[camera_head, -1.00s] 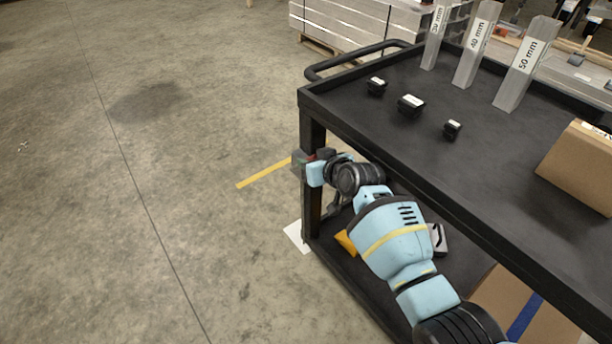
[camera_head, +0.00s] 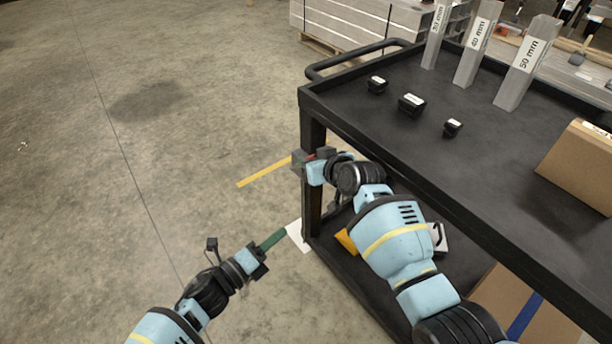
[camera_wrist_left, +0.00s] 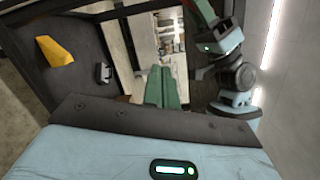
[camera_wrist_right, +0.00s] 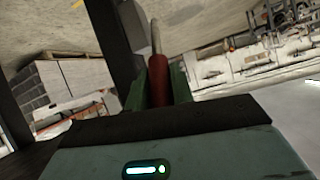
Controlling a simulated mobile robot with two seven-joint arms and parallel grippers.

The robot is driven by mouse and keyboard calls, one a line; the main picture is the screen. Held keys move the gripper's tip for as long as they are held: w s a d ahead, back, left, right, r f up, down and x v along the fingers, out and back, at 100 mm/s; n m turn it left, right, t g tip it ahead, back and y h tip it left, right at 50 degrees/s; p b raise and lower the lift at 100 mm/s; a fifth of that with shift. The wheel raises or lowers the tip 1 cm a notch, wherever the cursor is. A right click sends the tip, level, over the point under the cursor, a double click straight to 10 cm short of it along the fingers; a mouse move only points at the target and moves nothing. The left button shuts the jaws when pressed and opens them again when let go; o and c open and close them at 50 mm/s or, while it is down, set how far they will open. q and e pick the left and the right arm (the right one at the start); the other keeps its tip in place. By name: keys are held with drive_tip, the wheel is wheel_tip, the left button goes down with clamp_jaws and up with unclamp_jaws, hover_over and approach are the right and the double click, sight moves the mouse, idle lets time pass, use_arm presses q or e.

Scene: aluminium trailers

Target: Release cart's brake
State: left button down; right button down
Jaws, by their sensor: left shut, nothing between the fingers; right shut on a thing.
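The black cart (camera_head: 480,165) stands at the right, with a front corner post (camera_head: 312,205). My right gripper (camera_head: 306,160) is at the post's upper part. In the right wrist view its green fingers are shut around a red lever grip (camera_wrist_right: 158,75) with a pale metal rod (camera_wrist_right: 155,36) sticking out beyond it. In the head view the gripper mostly hides the lever. My left gripper (camera_head: 276,240) is low and left of the post, over the floor. Its green fingers, also in the left wrist view (camera_wrist_left: 162,88), are shut together and empty.
The cart top carries a cardboard box (camera_head: 582,165), upright metal profiles and small black blocks. A yellow piece (camera_head: 346,241) and a grey handled item (camera_head: 440,238) lie on the lower shelf. Open floor (camera_head: 100,200) spreads left.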

use_arm(q)
drive_tip(key=w+r+m, duration=0.1)
drive_tip(key=w+r+m+g+h, duration=0.1)
drive_tip(key=m, duration=0.1)
drive_tip(key=w+r+m, duration=0.1)
drive_tip(key=w+m, duration=0.1)
drive_tip(key=shift+d+r+h, duration=0.2)
drive_tip(key=shift+d+h, duration=0.05)
drive_tip(key=shift+h, duration=0.05)
drive_tip(key=w+d+r, duration=0.3)
drive_tip(key=w+d, duration=0.3)
drive_tip(key=w, duration=0.3)
drive_tip(key=shift+d, duration=0.35)
